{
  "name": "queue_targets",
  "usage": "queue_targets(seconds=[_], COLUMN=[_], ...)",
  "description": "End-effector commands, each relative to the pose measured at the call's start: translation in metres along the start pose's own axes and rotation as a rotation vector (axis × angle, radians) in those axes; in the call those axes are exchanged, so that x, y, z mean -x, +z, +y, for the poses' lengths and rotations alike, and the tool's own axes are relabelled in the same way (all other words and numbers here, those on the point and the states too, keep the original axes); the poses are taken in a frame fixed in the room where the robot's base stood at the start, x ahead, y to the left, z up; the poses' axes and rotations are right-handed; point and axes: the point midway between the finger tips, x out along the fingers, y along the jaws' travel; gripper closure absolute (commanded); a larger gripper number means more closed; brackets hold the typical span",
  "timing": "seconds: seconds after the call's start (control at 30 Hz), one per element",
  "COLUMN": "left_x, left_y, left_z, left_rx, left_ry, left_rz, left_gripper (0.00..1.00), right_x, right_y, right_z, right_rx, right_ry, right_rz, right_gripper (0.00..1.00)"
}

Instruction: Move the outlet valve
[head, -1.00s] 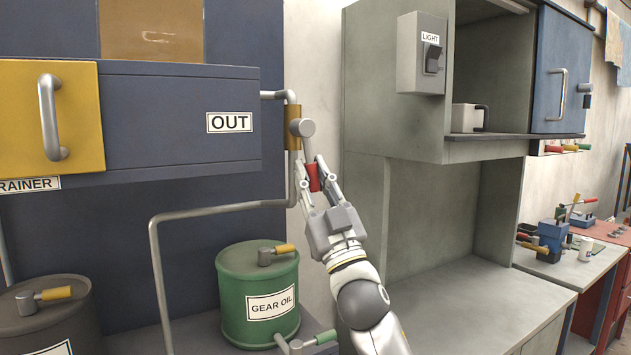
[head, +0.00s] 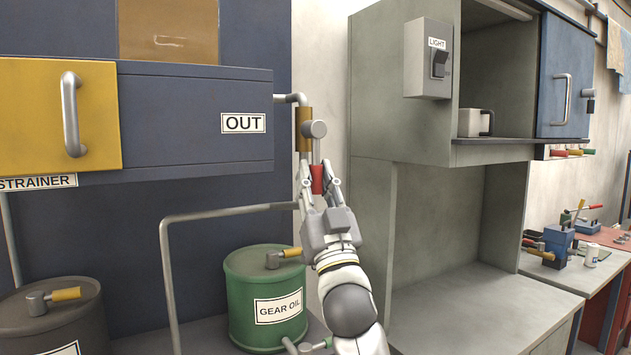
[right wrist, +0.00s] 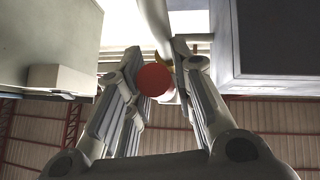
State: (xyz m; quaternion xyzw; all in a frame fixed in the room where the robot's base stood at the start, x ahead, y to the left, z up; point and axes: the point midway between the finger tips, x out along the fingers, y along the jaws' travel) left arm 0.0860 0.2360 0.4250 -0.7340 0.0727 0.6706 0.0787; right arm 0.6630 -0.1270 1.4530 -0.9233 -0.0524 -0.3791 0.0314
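The outlet valve (head: 304,128) is a brass body in a grey pipe beside the "OUT" label (head: 243,123). Its lever has a round grey hub and a red grip (head: 318,179) that hangs almost straight down. My right gripper (head: 317,166) is below the hub, with its fingers apart on either side of the red grip. My left gripper is not in view.
A blue-grey strainer box (head: 195,118) with a yellow door is at left. A green gear oil drum (head: 252,265) stands below, and a grey pipe (head: 235,211) runs between them. A grey cabinet (head: 400,120) with a light switch stands close on the right.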

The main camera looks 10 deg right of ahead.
Motion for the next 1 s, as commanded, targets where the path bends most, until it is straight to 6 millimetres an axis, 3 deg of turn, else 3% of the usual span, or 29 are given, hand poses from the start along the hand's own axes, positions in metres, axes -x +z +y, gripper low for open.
queue_targets(seconds=[0.03,0.1,0.53,1.0], left_x=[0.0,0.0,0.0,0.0], left_y=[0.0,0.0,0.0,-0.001], left_z=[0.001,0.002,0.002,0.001], left_rx=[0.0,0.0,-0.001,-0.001], left_ry=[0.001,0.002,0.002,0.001], left_rz=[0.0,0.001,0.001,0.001], left_gripper=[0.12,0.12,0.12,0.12], right_x=[0.0,0.0,0.007,0.092], right_y=[0.0,0.0,0.0,0.001], right_z=[0.0,0.0,0.0,0.0], right_rx=[0.0,0.001,0.003,0.001], right_ry=[0.0,0.0,0.0,0.0], right_rz=[0.0,0.0,0.002,-0.002], right_gripper=[0.67,0.58,0.57,0.57])
